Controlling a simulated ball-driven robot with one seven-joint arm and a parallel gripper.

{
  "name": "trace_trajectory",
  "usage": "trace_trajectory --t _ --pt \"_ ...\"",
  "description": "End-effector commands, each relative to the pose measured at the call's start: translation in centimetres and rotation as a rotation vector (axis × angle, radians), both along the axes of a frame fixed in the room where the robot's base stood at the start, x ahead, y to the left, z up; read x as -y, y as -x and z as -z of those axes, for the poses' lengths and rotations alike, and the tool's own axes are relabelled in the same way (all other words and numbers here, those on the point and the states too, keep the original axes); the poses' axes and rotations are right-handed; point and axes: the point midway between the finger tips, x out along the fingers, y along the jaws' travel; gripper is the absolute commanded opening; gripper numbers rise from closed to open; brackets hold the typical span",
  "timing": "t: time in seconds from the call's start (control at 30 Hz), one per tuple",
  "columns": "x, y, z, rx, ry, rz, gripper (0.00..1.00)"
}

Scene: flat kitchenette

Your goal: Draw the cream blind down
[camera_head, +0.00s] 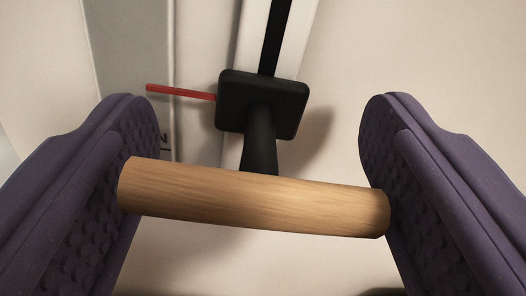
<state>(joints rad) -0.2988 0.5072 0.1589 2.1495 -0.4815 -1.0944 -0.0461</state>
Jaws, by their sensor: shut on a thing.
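My gripper (254,198) has two purple ribbed fingers, one on each side of the picture. It is shut on the wooden handle (250,200), a light brown round bar, with a finger at each end. The bar tilts slightly down to the right. A black stem behind the bar joins it to a square black block (263,104). The block sits on a pale rail with a black slot (274,38). A thin red pointer (180,92) sticks out to the left of the block. I cannot make out the cream blind itself for certain.
A grey strip (130,50) runs down the wall left of the rail, with a partly hidden dark marking beside the bar. The cream wall (420,50) to the right is bare. A dark edge shows at the bottom of the picture.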

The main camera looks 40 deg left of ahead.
Motion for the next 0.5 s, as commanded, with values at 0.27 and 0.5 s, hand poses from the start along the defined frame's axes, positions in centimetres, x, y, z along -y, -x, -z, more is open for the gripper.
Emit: trace_trajectory --t 0.27,0.5 --pt "-0.1 0.07 -0.05 0.002 0.0 -0.003 0.91" --pt "0.45 0.42 -0.09 0.001 0.0 -0.001 0.91"
